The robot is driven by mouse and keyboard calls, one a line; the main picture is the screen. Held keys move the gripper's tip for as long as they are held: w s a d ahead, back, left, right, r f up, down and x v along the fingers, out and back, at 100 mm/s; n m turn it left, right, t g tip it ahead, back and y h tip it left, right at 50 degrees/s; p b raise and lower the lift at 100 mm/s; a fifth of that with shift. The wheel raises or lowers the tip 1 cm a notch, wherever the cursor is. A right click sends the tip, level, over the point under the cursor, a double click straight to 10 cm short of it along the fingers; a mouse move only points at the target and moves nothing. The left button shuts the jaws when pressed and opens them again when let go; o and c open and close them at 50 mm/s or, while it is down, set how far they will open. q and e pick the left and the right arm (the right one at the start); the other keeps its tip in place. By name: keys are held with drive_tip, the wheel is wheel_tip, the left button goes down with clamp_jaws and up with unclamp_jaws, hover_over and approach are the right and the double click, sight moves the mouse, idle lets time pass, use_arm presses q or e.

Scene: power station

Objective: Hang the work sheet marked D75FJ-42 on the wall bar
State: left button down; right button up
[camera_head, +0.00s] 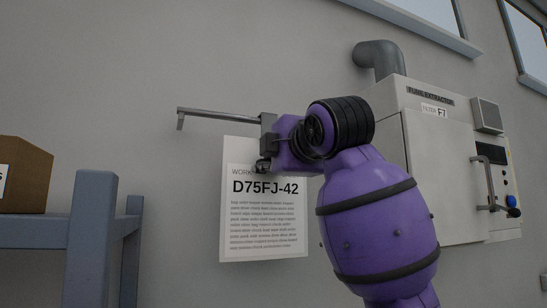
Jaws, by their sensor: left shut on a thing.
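The work sheet (265,225), white and printed D75FJ-42, hangs upright in front of the grey wall. My left gripper (263,165) is shut on the sheet's top edge, and it covers part of the sheet's heading. The wall bar (222,115) is a thin grey metal bar running left from behind the gripper, with a short down-turned end at its left. The sheet's top lies a little below the bar in the picture. Whether sheet and bar touch is hidden by my gripper. My right gripper is not in view.
A white fume extractor cabinet (440,165) with a grey pipe (378,58) stands at the right. A blue-grey rack (88,235) with a brown box (22,178) stands at the left. The wall left of the sheet is bare.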

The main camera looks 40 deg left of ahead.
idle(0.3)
use_arm(q)
drive_tip(key=c, duration=1.7)
unclamp_jaws()
drive_tip(key=v, duration=1.2)
drive_tip(key=shift+f, duration=0.1)
